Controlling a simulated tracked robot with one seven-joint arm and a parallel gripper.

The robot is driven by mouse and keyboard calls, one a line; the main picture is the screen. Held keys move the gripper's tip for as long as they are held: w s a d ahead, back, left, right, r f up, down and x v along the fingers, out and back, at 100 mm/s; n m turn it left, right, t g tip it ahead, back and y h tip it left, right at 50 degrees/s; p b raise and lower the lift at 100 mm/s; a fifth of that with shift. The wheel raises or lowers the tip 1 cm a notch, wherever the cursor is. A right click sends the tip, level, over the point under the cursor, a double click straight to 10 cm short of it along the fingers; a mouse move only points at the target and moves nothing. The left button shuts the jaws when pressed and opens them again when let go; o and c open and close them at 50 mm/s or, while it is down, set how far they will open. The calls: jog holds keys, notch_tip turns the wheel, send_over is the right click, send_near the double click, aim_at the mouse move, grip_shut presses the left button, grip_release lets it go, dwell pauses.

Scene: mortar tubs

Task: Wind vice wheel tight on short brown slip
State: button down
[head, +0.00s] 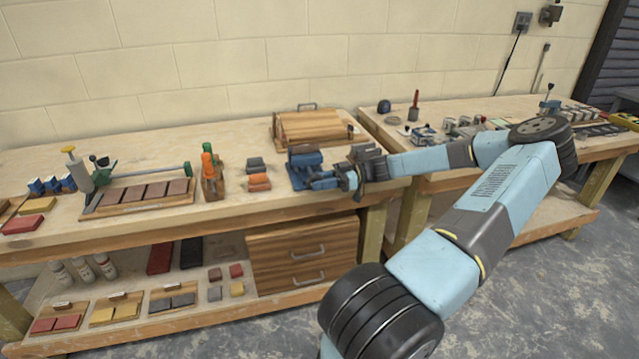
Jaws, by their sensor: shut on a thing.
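The blue vice (304,160) stands on the left bench near its right end. My gripper (336,181) reaches in from the right and is shut at the vice's front right side, where the vice wheel sits. The wheel is mostly hidden by my fingers. The vice jaws are small in this view, and I cannot make out a short brown slip between them.
Orange-brown and grey slips (258,182) lie left of the vice. An orange-handled tool holder (211,178) and a rack of brown tiles (150,193) stand farther left. Drawers (300,255) are below.

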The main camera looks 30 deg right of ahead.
jog(key=c, duration=1.2)
grip_release()
jog(key=shift+s+f, duration=0.15)
jog(key=shift+s, duration=0.05)
jog(key=shift+o, duration=1.4)
jog(key=shift+w, duration=0.1)
jog(key=v, duration=1.3)
jog(key=shift+d, duration=0.35)
